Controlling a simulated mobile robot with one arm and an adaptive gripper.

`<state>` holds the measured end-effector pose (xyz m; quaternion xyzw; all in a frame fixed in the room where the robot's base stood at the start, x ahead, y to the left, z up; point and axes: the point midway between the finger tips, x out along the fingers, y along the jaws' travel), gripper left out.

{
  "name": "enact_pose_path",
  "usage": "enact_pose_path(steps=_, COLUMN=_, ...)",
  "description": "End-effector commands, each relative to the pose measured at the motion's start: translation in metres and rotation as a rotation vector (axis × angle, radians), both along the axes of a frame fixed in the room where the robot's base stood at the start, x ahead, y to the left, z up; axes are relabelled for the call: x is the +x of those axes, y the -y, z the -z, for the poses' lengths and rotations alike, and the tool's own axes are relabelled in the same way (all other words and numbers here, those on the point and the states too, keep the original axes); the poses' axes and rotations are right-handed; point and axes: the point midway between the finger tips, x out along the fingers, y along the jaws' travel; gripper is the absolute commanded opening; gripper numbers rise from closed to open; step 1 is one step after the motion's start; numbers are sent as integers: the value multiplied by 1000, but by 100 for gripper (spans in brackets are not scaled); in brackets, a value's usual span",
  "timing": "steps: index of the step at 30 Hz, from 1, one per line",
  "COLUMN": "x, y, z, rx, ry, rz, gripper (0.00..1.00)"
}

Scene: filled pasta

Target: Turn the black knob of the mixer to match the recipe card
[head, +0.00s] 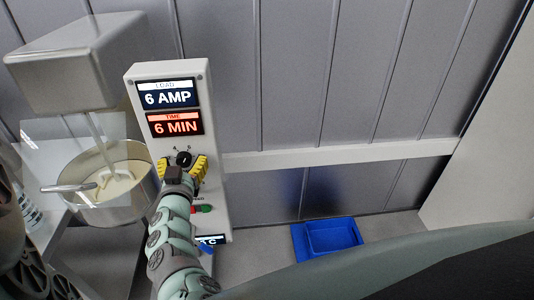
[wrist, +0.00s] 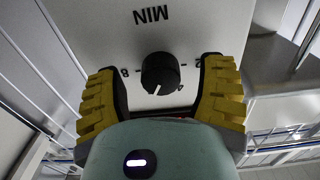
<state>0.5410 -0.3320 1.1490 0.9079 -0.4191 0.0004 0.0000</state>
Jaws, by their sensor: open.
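The black knob (head: 184,159) sits on the mixer's white control panel (head: 216,150), below a load display (head: 167,95) reading 6 AMP and a time display (head: 175,123) reading 6 MIN. In the wrist view the knob (wrist: 160,73) has a white pointer line toward the bottom of the picture. The panel's print is upside down there, with 8 left of the knob and 2 right. My gripper (head: 182,167) is open, its yellow fingers (wrist: 161,84) on either side of the knob with gaps visible. I cannot make out a recipe card.
Left of the panel are the mixer head (head: 78,62) and a metal bowl (head: 130,205) of pale mix. A red and a green button (head: 206,209) sit below the knob, partly behind my arm. A blue bin (head: 333,236) stands at right.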

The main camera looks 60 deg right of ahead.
Motion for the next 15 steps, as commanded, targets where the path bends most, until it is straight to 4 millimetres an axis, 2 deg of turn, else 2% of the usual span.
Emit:
enact_pose_path(steps=8, x=1, y=-1, z=0, rx=-1, ry=-1, rz=-2, gripper=69)
enact_pose_path(steps=9, x=1, y=0, z=0, rx=-1, ry=-1, rz=-2, gripper=73)
enact_pose_path(steps=15, x=1, y=0, z=0, rx=0, ry=0, rz=-2, gripper=53)
